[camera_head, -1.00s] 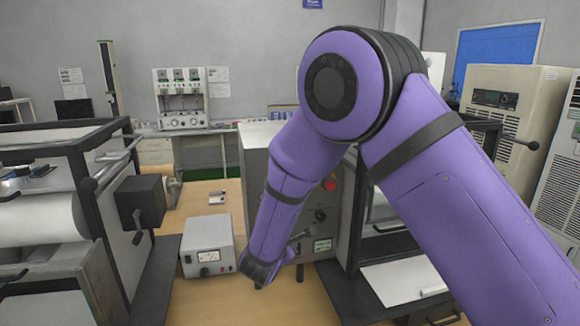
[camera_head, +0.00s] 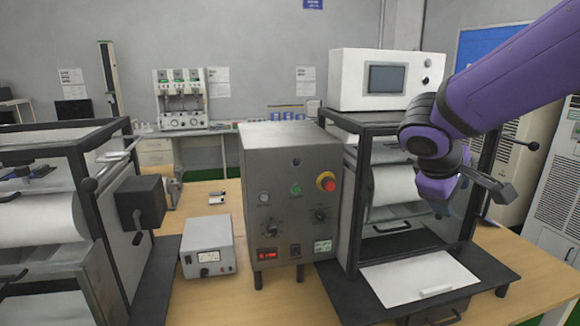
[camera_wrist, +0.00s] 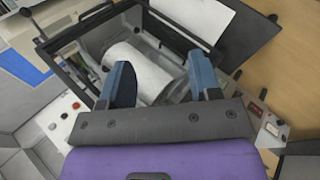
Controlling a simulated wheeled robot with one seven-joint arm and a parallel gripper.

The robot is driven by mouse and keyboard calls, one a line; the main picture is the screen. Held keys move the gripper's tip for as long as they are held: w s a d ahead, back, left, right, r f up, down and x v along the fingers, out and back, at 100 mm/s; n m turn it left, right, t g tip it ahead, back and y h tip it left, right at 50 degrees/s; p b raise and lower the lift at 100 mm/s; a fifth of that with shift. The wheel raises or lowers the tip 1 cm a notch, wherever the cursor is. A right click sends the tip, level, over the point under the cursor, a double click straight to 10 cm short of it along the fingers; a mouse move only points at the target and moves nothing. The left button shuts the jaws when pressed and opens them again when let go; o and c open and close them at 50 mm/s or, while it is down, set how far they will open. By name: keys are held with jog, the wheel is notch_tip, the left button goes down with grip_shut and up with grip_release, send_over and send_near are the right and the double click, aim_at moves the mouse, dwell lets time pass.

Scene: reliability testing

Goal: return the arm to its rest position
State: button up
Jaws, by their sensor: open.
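My purple arm (camera_head: 520,75) comes in from the upper right in the head view and bends down at a dark joint. My gripper (camera_head: 492,188) hangs in front of the right-hand framed machine (camera_head: 353,205), at its right side. In the wrist view my gripper (camera_wrist: 162,75) shows two blue-grey fingers spread apart with nothing between them. Beyond the fingers are the machine's dark frame and its white roller (camera_wrist: 150,75). I cannot tell how far the fingertips are from the machine.
A grey control box (camera_head: 290,170) with a red button stands mid-table. A small meter box (camera_head: 208,247) sits left of it. Another roller machine (camera_head: 75,165) fills the left. Bare table (camera_head: 515,262) shows at lower right.

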jog(key=s+r+m+y, duration=0.2)
jog(key=s+m+y, duration=0.1)
jog(key=s, duration=0.6)
jog(key=s+r+m+t+y, duration=0.1)
jog(key=s+m+y, duration=0.2)
jog(key=s, duration=0.6)
jog(key=shift+s+d+r+m+y, duration=0.25)
jog(key=shift+d+r+m+y, duration=0.15)
jog(key=shift+m, duration=0.2)
jog(key=shift+d, duration=0.1)
